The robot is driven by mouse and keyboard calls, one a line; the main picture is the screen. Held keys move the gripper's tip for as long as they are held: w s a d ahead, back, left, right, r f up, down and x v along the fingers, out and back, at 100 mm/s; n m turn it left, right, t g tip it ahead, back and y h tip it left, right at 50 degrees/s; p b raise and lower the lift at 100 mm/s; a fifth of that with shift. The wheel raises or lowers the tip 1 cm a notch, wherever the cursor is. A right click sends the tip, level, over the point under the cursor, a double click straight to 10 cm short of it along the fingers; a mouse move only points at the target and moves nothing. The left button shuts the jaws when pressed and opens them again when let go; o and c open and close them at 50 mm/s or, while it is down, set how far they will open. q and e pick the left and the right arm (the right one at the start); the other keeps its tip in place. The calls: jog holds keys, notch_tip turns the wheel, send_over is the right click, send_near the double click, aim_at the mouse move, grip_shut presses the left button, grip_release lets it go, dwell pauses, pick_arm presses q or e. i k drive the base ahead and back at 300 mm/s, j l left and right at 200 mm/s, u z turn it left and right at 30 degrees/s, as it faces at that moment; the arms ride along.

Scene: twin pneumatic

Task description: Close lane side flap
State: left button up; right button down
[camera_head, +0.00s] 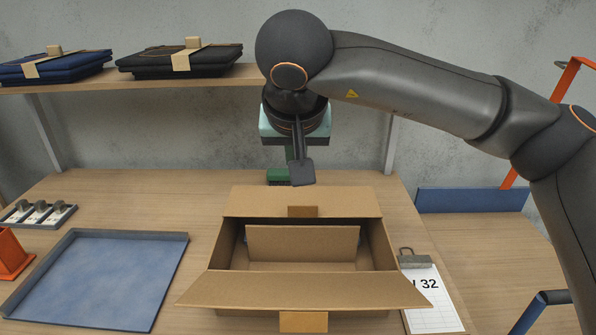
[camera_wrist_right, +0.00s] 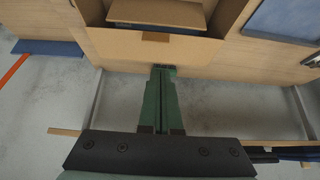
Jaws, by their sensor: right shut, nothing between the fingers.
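An open cardboard box (camera_head: 391,255) stands on the wooden table. Its far flap (camera_head: 254,203) is open, tilted up and away, with a brown tab (camera_head: 302,212) at its middle. This flap also shows in the right wrist view (camera_wrist_right: 192,50). The near flap (camera_head: 305,290) is open outward toward me. A cardboard panel (camera_head: 303,243) shows inside the box. My right gripper (camera_head: 281,177) is behind the box, past the far flap. Its green fingers (camera_wrist_right: 163,69) are shut and empty, tips close to that flap's edge; contact cannot be told. My left gripper is not in view.
A blue tray (camera_head: 95,280) lies left of the box. A clipboard with paper (camera_head: 431,290) is close on the right. A shelf (camera_head: 150,84) with folded dark garments (camera_head: 180,61) runs along the back wall. An orange holder (camera_head: 12,255) stands far left.

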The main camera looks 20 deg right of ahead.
aim_at(303, 300)
jog(key=k+j, duration=0.2)
jog(key=k, duration=0.3)
jog(key=k+j, duration=0.2)
jog(key=k, duration=0.25)
